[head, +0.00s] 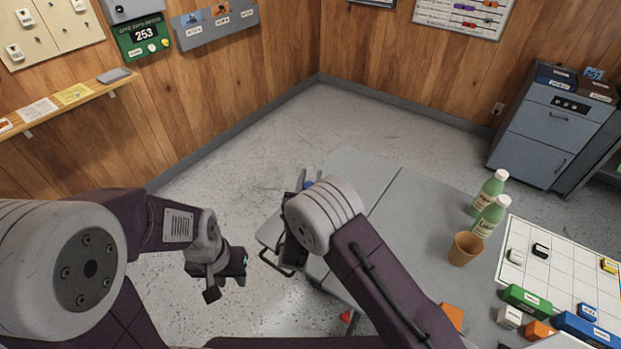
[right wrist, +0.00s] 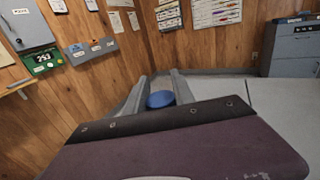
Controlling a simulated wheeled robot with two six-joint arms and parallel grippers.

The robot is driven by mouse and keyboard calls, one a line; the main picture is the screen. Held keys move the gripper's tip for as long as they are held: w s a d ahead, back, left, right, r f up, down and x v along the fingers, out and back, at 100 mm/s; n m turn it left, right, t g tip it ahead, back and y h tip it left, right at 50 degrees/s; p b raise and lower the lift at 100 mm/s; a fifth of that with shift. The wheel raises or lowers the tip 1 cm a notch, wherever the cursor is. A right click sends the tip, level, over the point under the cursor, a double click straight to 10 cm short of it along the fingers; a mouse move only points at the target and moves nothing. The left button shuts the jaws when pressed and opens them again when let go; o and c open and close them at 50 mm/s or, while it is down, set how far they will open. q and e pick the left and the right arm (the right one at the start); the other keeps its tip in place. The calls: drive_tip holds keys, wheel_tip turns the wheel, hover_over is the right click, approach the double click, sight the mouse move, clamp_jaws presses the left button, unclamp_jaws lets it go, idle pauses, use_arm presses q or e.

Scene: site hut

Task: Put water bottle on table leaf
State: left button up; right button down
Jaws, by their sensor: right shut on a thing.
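My right gripper (head: 306,187) is over the left end of the grey table, at the table leaf (head: 361,172), mostly hidden behind my own wrist. It is shut on a blue, round-topped thing (right wrist: 160,99), seen between its two fingers in the right wrist view. This may be the water bottle; its lower part is hidden, so I cannot tell whether it touches the leaf. Only a bit of blue shows in the head view. My left gripper (head: 227,285) hangs empty over the floor, left of the table, its fingers apart.
Two green bottles (head: 487,212) and a tan cup (head: 464,248) stand on the main table top (head: 415,215). A white grid board (head: 560,265) with coloured blocks lies at the right. A grey cabinet (head: 545,140) stands at the back right. The leaf's visible surface is clear.

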drive_tip(key=c, duration=1.1)
unclamp_jaws()
drive_tip(key=shift+o, duration=0.2)
drive_tip(key=shift+r, duration=0.2)
drive_tip(key=s+a, duration=0.2)
drive_tip(key=s, duration=1)
drive_tip(key=shift+b, duration=0.45)
drive_tip(key=shift+d+f, duration=0.1)
